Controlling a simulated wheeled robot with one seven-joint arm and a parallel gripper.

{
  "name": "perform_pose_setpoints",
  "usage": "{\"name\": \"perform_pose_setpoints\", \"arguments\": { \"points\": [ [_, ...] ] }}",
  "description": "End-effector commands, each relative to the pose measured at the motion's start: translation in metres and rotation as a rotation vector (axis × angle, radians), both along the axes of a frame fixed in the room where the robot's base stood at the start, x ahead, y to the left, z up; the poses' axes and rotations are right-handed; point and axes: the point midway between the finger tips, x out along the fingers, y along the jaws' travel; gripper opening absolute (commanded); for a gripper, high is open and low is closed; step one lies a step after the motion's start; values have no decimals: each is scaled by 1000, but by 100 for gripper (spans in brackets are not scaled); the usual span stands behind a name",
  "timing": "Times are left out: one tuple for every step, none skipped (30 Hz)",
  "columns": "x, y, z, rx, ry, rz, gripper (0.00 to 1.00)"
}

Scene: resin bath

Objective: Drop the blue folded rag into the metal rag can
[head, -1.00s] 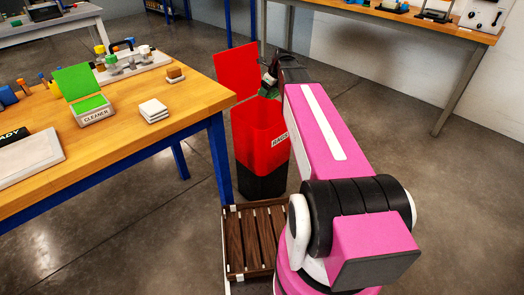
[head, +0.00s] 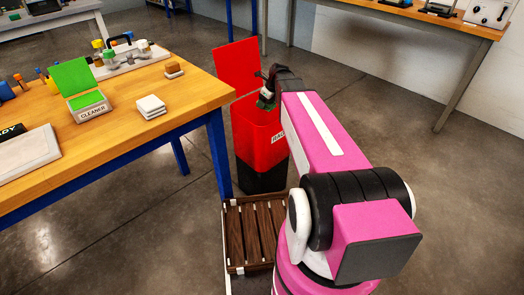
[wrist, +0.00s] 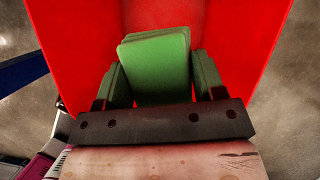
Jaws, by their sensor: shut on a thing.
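The rag can (head: 258,135) is red with a dark base and a label on its side; its red lid (head: 237,68) stands open. It stands on the floor beyond the table's right corner. My gripper (head: 266,100) is over the can's mouth, pointing down. In the wrist view, my gripper (wrist: 158,85) is shut on a folded rag (wrist: 155,65) that looks green, not blue. The can's red inner walls (wrist: 80,40) surround the rag on both sides in that view. The can's bottom is hidden.
A wooden table (head: 190,95) with blue legs stands left of the can, holding a cleaner box (head: 87,103) and white pads (head: 150,106). The floor to the right is clear.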

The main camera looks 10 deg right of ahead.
Motion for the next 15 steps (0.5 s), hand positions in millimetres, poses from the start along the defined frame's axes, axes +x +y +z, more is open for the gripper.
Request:
{"name": "perform_pose_setpoints", "arguments": {
  "points": [
    [0,0,-2,0,0,0,41],
    [0,0,-3,0,0,0,41],
    [0,0,-3,0,0,0,41],
    [0,0,-3,1,-1,0,41],
    [0,0,-3,1,-1,0,41],
    [0,0,-3,1,-1,0,41],
    [0,0,-3,1,-1,0,41],
    [0,0,-3,1,-1,0,41],
    [0,0,-3,1,-1,0,66],
    [0,0,-3,0,0,0,76],
    [0,0,-3,0,0,0,86],
    [0,0,-3,0,0,0,93],
    [0,0,-3,0,0,0,93],
    [0,0,-3,0,0,0,93],
    [0,0,-3,0,0,0,93]
  ]
}}
